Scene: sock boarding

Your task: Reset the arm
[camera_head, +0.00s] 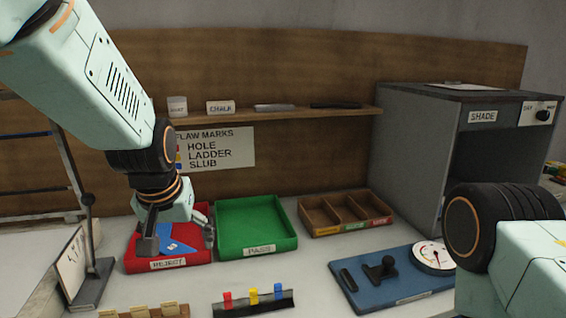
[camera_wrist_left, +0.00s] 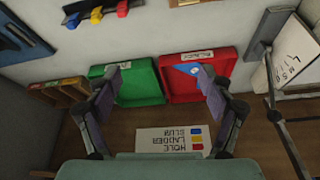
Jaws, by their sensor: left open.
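My left gripper (camera_head: 180,236) is open above the red REJECT tray (camera_head: 168,263). A blue folded piece (camera_head: 182,246) with a small white mark lies in that tray, partly hidden by the gripper in the head view. In the left wrist view the open fingers (camera_wrist_left: 158,85) spread in front of the trays with nothing between them. The blue piece (camera_wrist_left: 187,69) shows there close to one fingertip; I cannot tell if they touch. My right arm comes in at the lower right of the head view, but its gripper is out of sight.
The green PASS tray (camera_head: 257,251) beside it looks empty. A wooden divided box (camera_head: 347,228), a blue board with a dial (camera_head: 374,291), a marker rack (camera_head: 253,304) and a grey SHADE cabinet (camera_head: 415,150) stand around. A size card stand (camera_head: 93,285) is near my left arm.

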